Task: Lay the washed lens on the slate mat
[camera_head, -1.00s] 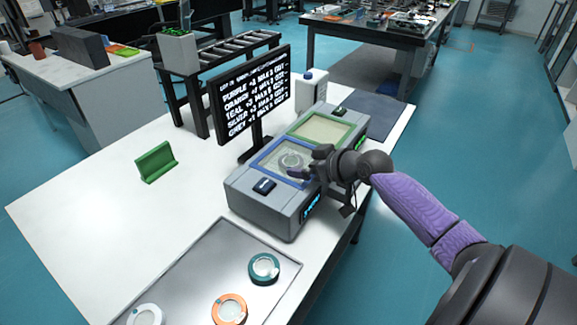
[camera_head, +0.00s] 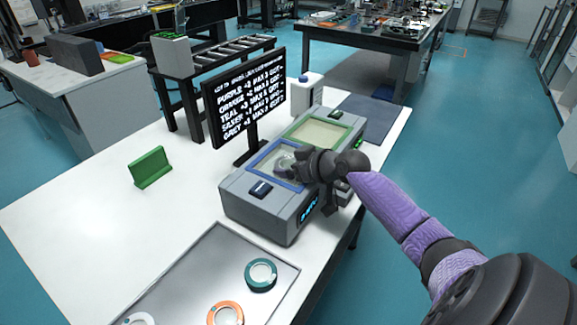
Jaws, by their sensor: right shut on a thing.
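My right gripper (camera_head: 298,166) is over the right part of the blue-rimmed bath (camera_head: 254,163) and is shut on a pale grey ringed lens (camera_head: 284,164). The gripper hides part of the lens, and I cannot tell whether it is clear of the bath's surface. The slate mat (camera_head: 372,116) lies flat and bare at the far right corner of the white table, beyond the bath unit. My left gripper is not in view.
The grey bath unit (camera_head: 255,212) also has a green-rimmed bath (camera_head: 320,133). A text screen (camera_head: 243,105) and a white bottle (camera_head: 304,92) stand behind it. A metal tray (camera_head: 200,262) with teal (camera_head: 261,274) and orange (camera_head: 225,314) ringed lenses is in front. A green holder (camera_head: 150,167) stands left.

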